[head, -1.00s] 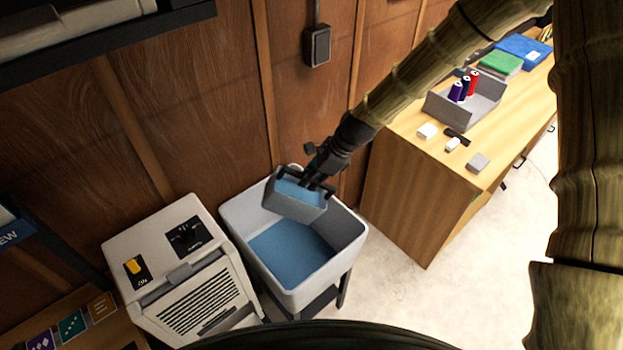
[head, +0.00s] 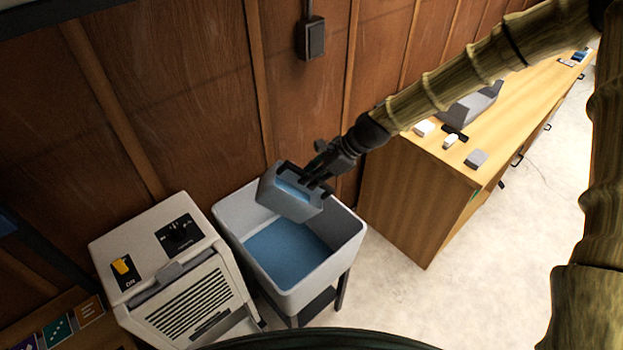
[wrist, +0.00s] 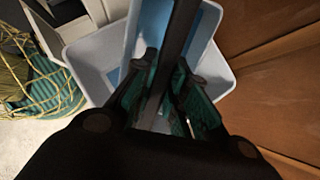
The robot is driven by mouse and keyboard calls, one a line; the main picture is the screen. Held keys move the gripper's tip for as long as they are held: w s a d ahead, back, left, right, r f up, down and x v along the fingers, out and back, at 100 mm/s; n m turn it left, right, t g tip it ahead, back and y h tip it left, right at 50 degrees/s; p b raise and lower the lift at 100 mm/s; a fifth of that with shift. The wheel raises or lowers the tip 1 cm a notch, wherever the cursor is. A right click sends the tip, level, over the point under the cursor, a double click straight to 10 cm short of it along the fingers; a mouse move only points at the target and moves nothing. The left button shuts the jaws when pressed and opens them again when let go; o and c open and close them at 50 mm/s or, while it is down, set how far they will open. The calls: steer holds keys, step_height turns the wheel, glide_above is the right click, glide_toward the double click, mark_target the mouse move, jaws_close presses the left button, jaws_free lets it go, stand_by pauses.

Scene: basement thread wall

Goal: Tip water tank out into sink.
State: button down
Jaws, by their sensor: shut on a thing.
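The water tank (head: 284,204) is a grey-blue open box with blue water in it. It hangs tilted over the back part of the sink (head: 337,262). My gripper (head: 309,183) is shut on the tank's upper edge at its right side. The sink is a pale grey tub on dark legs, and blue water covers its bottom. In the wrist view, the tank (wrist: 207,22) lies beyond my gripper (wrist: 168,100), with the sink rim (wrist: 85,75) around it. The fingers hide part of the tank. I cannot tell whether the tank touches the sink wall.
A beige dehumidifier-like machine (head: 165,270) with an orange switch stands close left of the sink. A wooden bench (head: 410,200) stands to the right, with small boxes and a grey tray (head: 470,105) on it. A wood-panelled wall rises behind.

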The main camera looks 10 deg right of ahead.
mark_target(323, 200)
steer(key=shift+s+d+f+y+b, duration=0.1)
steer(key=shift+d+f+y+b, duration=0.35)
steer(key=shift+b, duration=1.25)
steer(key=shift+d+f+y+b, duration=0.1)
steer(key=shift+f+y+b, duration=0.55)
steer(key=shift+b, duration=1.05)
steer(key=shift+d+f+t+y+b, duration=0.3)
steer(key=shift+d+f+y+b, duration=0.45)
steer(key=shift+b, duration=2.65)
steer(key=shift+s+d+f+t+y+b, duration=0.2)
steer(key=shift+f+y+b, duration=0.9)
steer(key=shift+b, duration=2.5)
steer(key=shift+w+d+f+t+y+b, duration=0.2)
steer(key=shift+f+y+b, duration=0.9)
steer(key=shift+b, duration=2.5)
steer(key=shift+s+f+y+b, duration=0.2)
steer(key=shift+f+y+b, duration=0.6)
steer(key=shift+b, duration=2.4)
